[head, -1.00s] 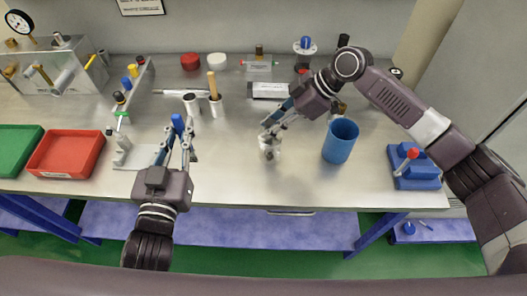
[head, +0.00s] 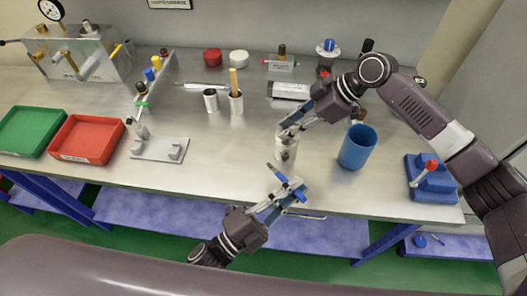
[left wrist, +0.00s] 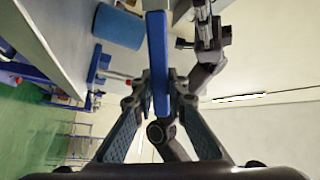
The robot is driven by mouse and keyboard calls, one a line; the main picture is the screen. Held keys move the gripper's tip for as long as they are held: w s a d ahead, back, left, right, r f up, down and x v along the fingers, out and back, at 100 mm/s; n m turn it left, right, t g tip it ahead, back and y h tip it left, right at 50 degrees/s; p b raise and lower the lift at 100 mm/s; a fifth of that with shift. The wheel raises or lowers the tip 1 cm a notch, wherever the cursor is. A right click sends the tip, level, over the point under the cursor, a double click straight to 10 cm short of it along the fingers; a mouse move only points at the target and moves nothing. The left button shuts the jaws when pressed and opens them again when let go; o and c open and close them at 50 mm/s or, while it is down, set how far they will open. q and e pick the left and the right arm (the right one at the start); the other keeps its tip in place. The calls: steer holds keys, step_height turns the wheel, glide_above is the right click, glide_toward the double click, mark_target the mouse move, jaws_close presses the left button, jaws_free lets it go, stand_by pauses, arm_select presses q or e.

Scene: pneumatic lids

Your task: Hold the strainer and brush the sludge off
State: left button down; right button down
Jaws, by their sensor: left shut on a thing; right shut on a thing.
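My left gripper (head: 287,190) is shut on a blue-handled brush (head: 297,193), low in front of the table's front edge. In the left wrist view the blue brush handle (left wrist: 158,65) stands between the fingertips. A dark end of the brush points up toward the strainer. My right gripper (head: 290,132) is shut on the small pale grey strainer (head: 286,151) and holds it over the front part of the table. The brush and strainer look close but apart. Sludge on the strainer is too small to make out.
A blue cup (head: 357,148) stands right of the strainer. A blue block with a red-topped lever (head: 432,181) is at the right edge. A grey stand (head: 160,149), red tray (head: 87,138) and green tray (head: 32,130) lie left.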

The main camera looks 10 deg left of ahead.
arm_select(q)
steer(key=s+d+f+m+g+h, duration=0.3)
steer(key=s+m, duration=0.2)
steer(key=shift+w, duration=2.85)
steer(key=shift+w, duration=0.65)
steer(key=shift+r, duration=0.1)
steer(key=shift+r, duration=0.6)
steer(key=shift+r, duration=0.5)
steer(key=shift+f, duration=0.1)
